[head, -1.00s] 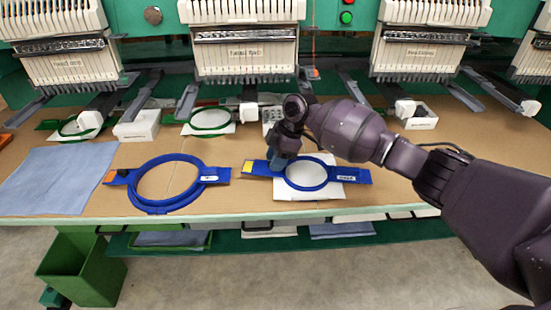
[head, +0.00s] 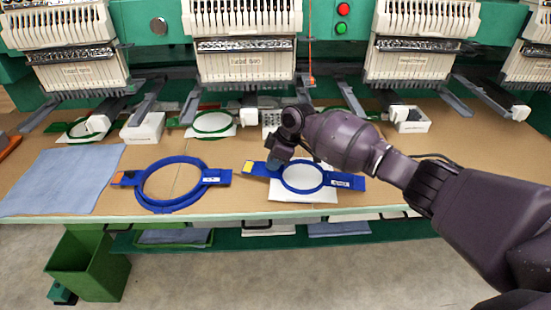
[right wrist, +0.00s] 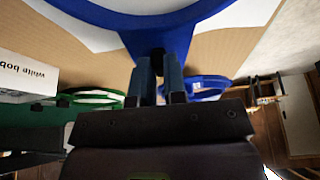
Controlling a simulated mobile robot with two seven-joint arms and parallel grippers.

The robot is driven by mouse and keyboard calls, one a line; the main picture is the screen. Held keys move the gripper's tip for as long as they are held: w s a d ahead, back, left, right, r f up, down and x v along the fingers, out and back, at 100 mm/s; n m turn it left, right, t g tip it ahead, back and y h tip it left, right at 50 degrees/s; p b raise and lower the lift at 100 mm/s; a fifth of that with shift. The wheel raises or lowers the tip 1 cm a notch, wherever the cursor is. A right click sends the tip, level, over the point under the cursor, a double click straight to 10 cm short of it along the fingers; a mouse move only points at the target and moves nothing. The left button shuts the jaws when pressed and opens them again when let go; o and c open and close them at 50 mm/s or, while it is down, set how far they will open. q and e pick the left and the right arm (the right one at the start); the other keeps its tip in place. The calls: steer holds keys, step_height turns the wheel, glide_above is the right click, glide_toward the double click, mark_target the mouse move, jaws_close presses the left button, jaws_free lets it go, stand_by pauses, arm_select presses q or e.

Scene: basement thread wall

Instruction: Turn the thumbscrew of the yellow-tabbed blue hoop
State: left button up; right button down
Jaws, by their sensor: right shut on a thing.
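The yellow-tabbed blue hoop (head: 349,182) lies on a white cloth (head: 292,215) near the table's front edge, with its yellow tab (head: 248,167) at its left end. My right gripper (head: 275,163) reaches down at the ring's left side, beside the tab. In the right wrist view the gripper (right wrist: 160,75) has its two fingers close together at the blue hoop (right wrist: 150,18). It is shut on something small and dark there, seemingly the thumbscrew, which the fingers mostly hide. My left gripper is out of view.
A second blue hoop (head: 146,192) with an orange tab lies to the left. A blue cloth (head: 60,180) is at the far left. Green hoops (head: 212,122) and white boxes (head: 143,127) stand behind, below the embroidery machine heads (head: 246,65). A green bin (head: 88,268) is below the table.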

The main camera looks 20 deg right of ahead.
steer(key=shift+f, duration=0.2)
stand_by(0.6)
steer(key=shift+r, duration=0.1)
steer(key=c, duration=1.2)
jaws_free()
steer(key=shift+o, duration=0.2)
steer(key=shift+d+r, duration=0.1)
